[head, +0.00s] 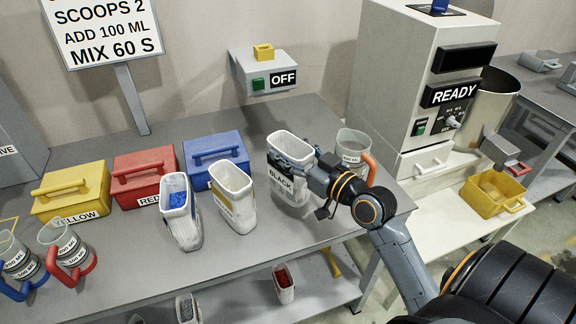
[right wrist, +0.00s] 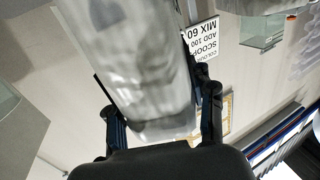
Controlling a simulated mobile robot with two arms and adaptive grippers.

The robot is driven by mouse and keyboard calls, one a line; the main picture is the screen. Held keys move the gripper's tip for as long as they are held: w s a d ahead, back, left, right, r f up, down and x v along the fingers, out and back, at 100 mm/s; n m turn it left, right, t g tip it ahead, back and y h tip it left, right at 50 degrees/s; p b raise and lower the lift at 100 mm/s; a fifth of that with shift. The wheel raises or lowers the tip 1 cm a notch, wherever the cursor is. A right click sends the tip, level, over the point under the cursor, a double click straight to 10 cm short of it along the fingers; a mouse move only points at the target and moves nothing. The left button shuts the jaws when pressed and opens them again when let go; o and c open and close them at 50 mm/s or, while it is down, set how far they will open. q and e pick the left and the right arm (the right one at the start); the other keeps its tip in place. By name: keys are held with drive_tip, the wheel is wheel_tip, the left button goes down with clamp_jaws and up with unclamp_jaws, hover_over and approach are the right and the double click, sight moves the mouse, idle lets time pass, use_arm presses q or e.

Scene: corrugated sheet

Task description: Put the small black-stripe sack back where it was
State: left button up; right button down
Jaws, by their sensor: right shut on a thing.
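The small black-stripe sack (head: 290,143) is a pale, open-topped bag at the right part of the grey table, with a BLACK label at its front. It is upright; I cannot tell whether its base touches the tabletop. My right gripper (head: 297,164) reaches in from the right and is shut on the sack, its fingers partly covering it. In the right wrist view the pale sack (right wrist: 140,65) fills the space between the fingers (right wrist: 160,112). My left gripper is not in view.
A yellow-stripe sack (head: 233,197) and a sack with blue contents (head: 181,212) stand to the left. Yellow (head: 71,190), red (head: 146,177) and blue (head: 216,154) boxes stand behind. An orange-handled jug (head: 352,147) is close on the right. Front tabletop is clear.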

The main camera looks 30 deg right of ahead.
drive_tip(key=shift+w+d+f, duration=0.2)
drive_tip(key=shift+w+f, duration=0.6)
drive_tip(key=shift+f, duration=0.1)
drive_tip(key=shift+f+b, duration=0.3)
drive_tip(key=shift+f, duration=1.4)
drive_tip(key=shift+c, duration=2.4)
unclamp_jaws()
drive_tip(key=shift+f, duration=0.1)
